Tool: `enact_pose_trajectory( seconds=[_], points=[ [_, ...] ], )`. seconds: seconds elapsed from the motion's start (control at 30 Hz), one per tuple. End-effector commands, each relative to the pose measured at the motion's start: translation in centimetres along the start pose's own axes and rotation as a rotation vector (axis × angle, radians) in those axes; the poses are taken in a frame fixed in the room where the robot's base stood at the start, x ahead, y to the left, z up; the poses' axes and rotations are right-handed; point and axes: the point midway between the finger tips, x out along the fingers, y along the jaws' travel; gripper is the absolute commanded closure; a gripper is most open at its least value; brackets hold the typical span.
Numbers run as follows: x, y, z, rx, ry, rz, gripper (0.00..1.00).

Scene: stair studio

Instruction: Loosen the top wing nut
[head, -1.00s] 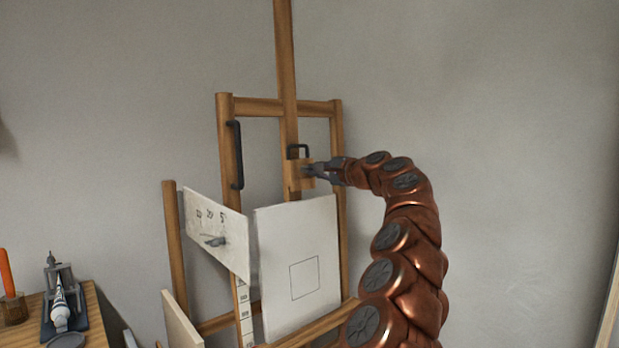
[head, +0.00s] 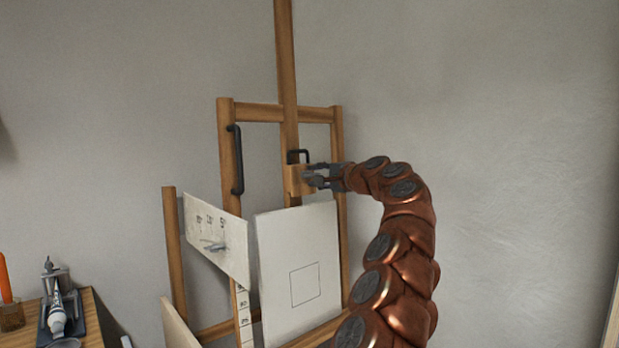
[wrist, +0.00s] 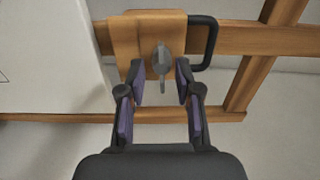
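The top wing nut (wrist: 161,62) is a grey metal piece on the face of a wooden block (wrist: 127,45) on the easel's mast. In the wrist view it stands between my open gripper's two fingers (wrist: 160,82), near their tips, with a gap on either side. In the head view my gripper (head: 312,177) is at the wooden block (head: 293,180), and the wing nut is hard to make out there behind the fingers. Another wing nut (head: 215,245) sits lower left on a pale marked plate (head: 228,228).
A black handle (head: 299,155) is on the block and another (head: 236,160) is on the easel's left post. A white canvas (head: 290,235) with a drawn square stands below. A side table (head: 93,318) with paint tools is at lower left. The right side is bare wall.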

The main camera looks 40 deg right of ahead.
Motion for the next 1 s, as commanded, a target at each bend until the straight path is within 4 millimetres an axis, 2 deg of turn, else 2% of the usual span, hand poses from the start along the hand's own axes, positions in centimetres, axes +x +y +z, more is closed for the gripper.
enact_pose_trajectory(
  seconds=[0.7, 1.0],
  points=[
    [-5.5, 0.0, 0.0, 0.0, 0.0, -0.002, 0.67],
    [-6.0, 0.0, 0.0, 0.0, 0.0, 0.0, 0.67]
  ],
)
